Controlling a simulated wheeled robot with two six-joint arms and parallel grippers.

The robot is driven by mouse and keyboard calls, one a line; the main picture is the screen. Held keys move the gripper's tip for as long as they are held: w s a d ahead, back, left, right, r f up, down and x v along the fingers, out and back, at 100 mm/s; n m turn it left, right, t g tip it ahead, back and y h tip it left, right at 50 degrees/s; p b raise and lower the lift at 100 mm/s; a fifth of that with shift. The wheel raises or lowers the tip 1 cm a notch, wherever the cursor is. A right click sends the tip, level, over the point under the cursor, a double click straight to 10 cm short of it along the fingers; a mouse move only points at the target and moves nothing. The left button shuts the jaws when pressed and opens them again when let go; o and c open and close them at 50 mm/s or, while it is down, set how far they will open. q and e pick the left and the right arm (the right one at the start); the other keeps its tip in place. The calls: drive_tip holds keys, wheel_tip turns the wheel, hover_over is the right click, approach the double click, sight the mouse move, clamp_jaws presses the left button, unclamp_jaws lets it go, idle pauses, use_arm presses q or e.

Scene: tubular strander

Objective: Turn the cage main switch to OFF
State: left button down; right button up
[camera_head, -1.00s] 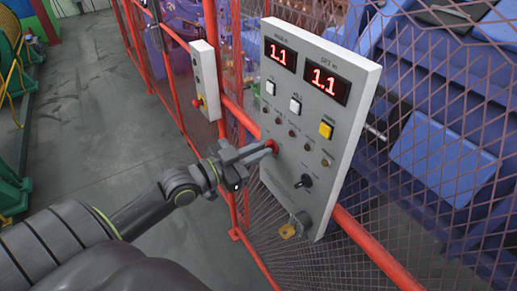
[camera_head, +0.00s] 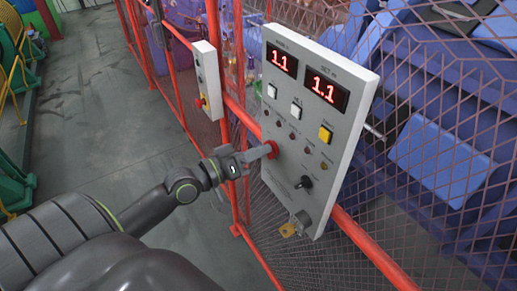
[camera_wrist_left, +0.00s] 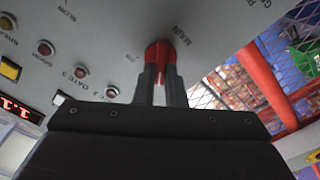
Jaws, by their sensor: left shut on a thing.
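The cage main switch is a red rotary knob (camera_head: 273,148) on the left edge of the grey control panel (camera_head: 310,205). It also shows in the left wrist view (camera_wrist_left: 160,50), beside a "MAIN" label. My left gripper (camera_head: 266,151) reaches it from the left and is shut on the knob. In the left wrist view the two fingers (camera_wrist_left: 160,80) stand on either side of it. The fingers partly hide the knob, and I cannot read its exact position. My right gripper is not in view.
The panel carries two red displays, both reading 1.1, several buttons and lamps, a black selector (camera_head: 304,183) and a key (camera_head: 288,230). A smaller switch box (camera_head: 206,80) hangs to the left. Red posts and mesh fencing stand around and behind the panel. The floor at left is clear.

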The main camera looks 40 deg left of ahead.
use_arm(q)
drive_tip(key=shift+n, duration=0.6)
drive_tip(key=c, duration=1.5)
unclamp_jaws()
drive_tip(key=shift+a, duration=0.1)
drive_tip(key=v, duration=1.7)
drive_tip(key=shift+s+b, duration=0.2)
drive_tip(key=shift+b, duration=0.15)
drive_tip(key=shift+a+f, duration=0.1)
